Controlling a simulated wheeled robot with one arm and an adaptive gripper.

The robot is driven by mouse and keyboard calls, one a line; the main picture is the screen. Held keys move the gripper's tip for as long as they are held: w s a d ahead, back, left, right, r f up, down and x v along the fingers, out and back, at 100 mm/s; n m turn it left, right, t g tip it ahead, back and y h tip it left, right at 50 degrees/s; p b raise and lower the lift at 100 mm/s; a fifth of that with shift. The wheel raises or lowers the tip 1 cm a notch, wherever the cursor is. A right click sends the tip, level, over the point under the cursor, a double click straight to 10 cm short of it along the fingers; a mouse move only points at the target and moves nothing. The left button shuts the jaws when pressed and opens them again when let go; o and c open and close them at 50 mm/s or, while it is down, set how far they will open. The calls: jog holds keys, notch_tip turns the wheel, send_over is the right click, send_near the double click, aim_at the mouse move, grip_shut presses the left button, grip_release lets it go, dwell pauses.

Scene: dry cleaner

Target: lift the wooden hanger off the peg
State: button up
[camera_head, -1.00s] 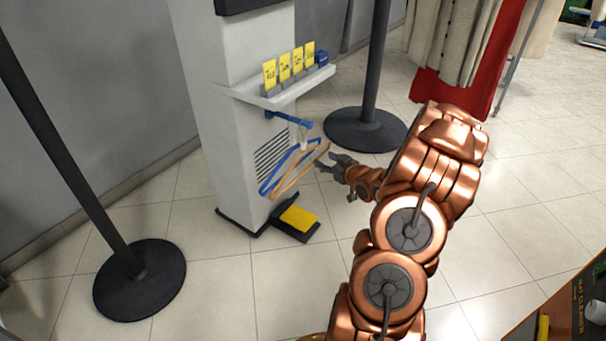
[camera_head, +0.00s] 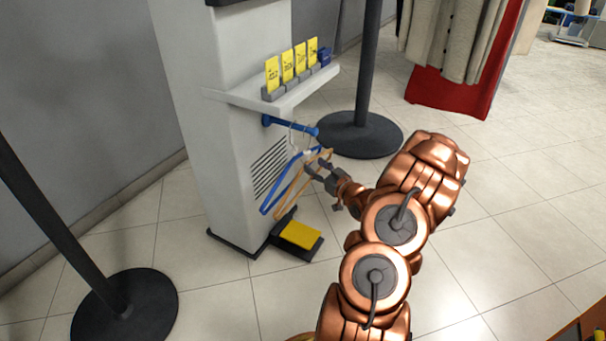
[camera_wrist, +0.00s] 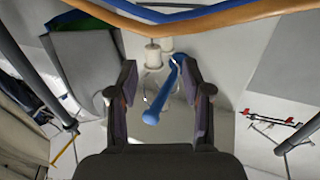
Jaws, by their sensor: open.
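The wooden hanger (camera_head: 287,194) hangs from the blue peg (camera_head: 283,124) on the white kiosk, at the outer side of a blue hanger (camera_head: 271,195). In the wrist view the wooden hanger (camera_wrist: 235,13) crosses the top, with the blue hanger (camera_wrist: 170,15) beside it. My gripper (camera_head: 318,171) is open and empty, close to the wooden hanger's upper right part. In the wrist view the blue peg (camera_wrist: 164,95) and the hanger hooks show between my gripper's open fingers (camera_wrist: 158,82). I cannot tell whether a finger touches the hanger.
A white shelf (camera_head: 240,96) with yellow cards sits above the peg. A black base tray with a yellow pad (camera_head: 300,235) lies below. Black posts stand behind (camera_head: 366,90) and at front left (camera_head: 60,215). Clear tiled floor lies to the right.

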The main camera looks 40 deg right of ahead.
aim_at(308, 160)
jog(key=shift+w+d+f+b, duration=0.1)
jog(key=shift+w+d+b, duration=0.25)
jog(key=shift+w, duration=0.5)
jog(key=shift+w+d+f+b, duration=0.1)
jog(key=shift+w+b, duration=0.35)
jog(key=shift+w, duration=0.45)
jog(key=shift+w+d+f+b, duration=0.1)
jog(key=shift+w+d+b, duration=0.25)
jog(key=shift+w, duration=0.5)
jog(key=shift+w+r, duration=0.1)
jog(key=shift+w, duration=0.35)
grip_shut()
